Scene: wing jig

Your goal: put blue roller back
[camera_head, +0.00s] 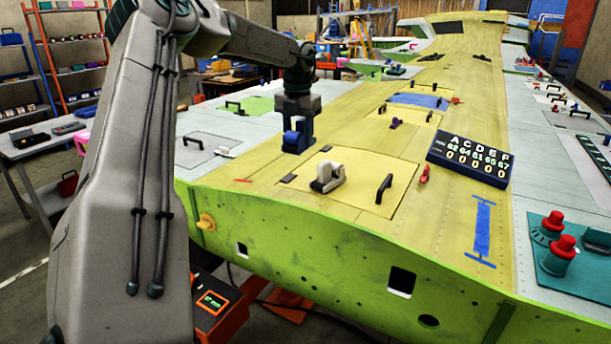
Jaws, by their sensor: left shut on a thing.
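My left gripper (297,114) reaches in from the upper left and points down over the yellow wing panel (240,180). It is shut on the blue roller (297,139), a small blue block-like thing with a pale part on its left side. The gripper's fingertips are partly hidden by the roller. The roller is at or just above the yellow surface; I cannot tell whether it touches. My right gripper is not in view.
A white tape-dispenser-like tool (327,178) and a black handle (384,188) are on the yellow hatch in front. A black number display (468,160) stands to the right. A blue marking (482,229) lies nearer. Red-capped parts (551,222) are at the right edge.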

